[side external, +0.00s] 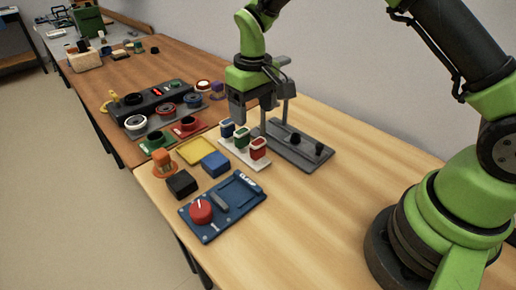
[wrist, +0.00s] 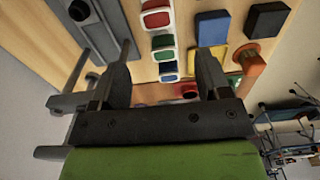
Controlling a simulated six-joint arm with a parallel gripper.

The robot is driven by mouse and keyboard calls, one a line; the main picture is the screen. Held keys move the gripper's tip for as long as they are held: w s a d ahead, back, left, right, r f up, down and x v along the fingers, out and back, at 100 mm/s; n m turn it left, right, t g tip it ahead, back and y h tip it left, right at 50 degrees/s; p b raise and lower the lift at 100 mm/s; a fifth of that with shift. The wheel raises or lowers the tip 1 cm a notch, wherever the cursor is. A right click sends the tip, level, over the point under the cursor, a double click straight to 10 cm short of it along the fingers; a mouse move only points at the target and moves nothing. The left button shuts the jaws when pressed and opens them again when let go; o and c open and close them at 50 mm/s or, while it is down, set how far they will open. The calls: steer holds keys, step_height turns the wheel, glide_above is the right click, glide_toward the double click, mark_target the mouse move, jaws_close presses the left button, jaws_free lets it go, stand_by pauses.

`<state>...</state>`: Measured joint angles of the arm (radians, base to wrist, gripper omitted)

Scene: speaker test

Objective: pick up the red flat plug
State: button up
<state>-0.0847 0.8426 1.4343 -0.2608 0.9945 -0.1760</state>
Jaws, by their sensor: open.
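The red flat plug (side external: 258,147) stands upright at the near end of a white rack (side external: 232,155), beside a green plug (side external: 241,137) and a blue plug (side external: 227,128). In the wrist view the red flat plug (wrist: 156,18) is near the top, beyond the green plug (wrist: 163,42). My gripper (side external: 253,106) is above the far part of the rack, open and empty. In the wrist view my gripper (wrist: 165,72) has its fingers apart, with the blue plug (wrist: 167,68) showing between them. I cannot tell its exact height above the plugs.
A grey fixture (side external: 300,152) with posts and black knobs stands right of the rack. A blue clamp board (side external: 222,205) with a red knob lies nearer. A blue block (side external: 215,164), black block (side external: 181,184) and yellow tray (side external: 196,150) are left. The right tabletop is clear.

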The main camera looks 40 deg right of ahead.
mark_target(256, 141)
step_height(256, 141, down, 5)
steer(key=shift+f, duration=0.2)
steer(key=f, duration=0.4)
steer(key=shift+s+f, duration=0.15)
steer(key=shift+s, duration=0.25)
steer(key=shift+f, duration=0.55)
steer(key=c, duration=1)
